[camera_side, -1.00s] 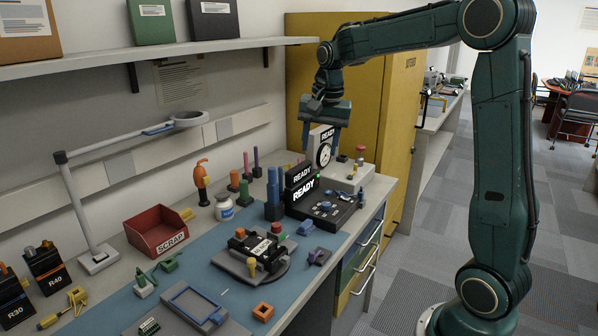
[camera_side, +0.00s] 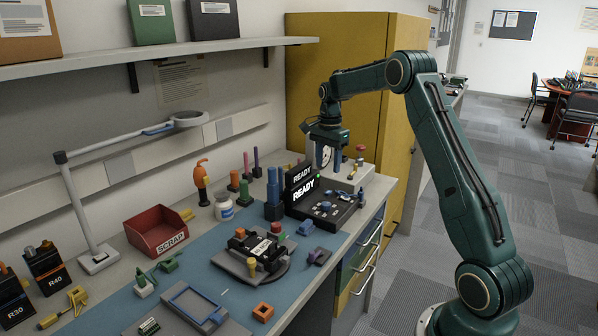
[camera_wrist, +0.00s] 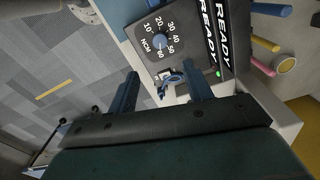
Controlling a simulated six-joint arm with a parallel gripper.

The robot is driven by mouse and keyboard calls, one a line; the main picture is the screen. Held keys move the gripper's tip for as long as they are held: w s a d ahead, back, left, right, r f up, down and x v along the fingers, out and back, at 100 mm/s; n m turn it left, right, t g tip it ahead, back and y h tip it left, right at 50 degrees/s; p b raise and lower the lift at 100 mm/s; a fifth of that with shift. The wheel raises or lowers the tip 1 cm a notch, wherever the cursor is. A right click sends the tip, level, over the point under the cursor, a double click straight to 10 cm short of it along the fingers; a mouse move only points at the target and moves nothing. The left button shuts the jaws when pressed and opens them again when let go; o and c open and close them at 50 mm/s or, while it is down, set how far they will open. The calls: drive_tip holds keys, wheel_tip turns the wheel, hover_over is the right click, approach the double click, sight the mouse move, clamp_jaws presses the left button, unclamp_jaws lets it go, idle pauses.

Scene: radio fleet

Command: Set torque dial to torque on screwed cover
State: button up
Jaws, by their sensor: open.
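The torque dial (camera_wrist: 160,46) is on a dark panel in the wrist view, with a scale from 10 to 60 marked NCM. I cannot tell its exact setting. My gripper (camera_wrist: 161,76) is open, its two fingers spread just below the dial panel. A small blue and white part (camera_wrist: 170,82) lies between the fingers; I cannot tell whether they touch it. In the side view my gripper (camera_side: 328,152) hangs over the grey station (camera_side: 348,182) at the bench's far end, covering part of it. A dark assembly (camera_side: 257,245) sits on a fixture; its cover marking is unreadable.
Black READY displays (camera_side: 303,191) and several blue posts (camera_side: 273,195) stand close to the station. A red SCRAP bin (camera_side: 157,232) and a white jar (camera_side: 224,207) are further left. The yellow cabinet (camera_side: 345,60) is behind my gripper.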

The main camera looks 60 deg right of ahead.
sight(326, 204)
drive_tip(key=shift+f, duration=0.1)
wheel_tip(326, 204, down, 14)
drive_tip(key=shift+r, duration=0.25)
idle(0.5)
drive_tip(key=c, duration=1)
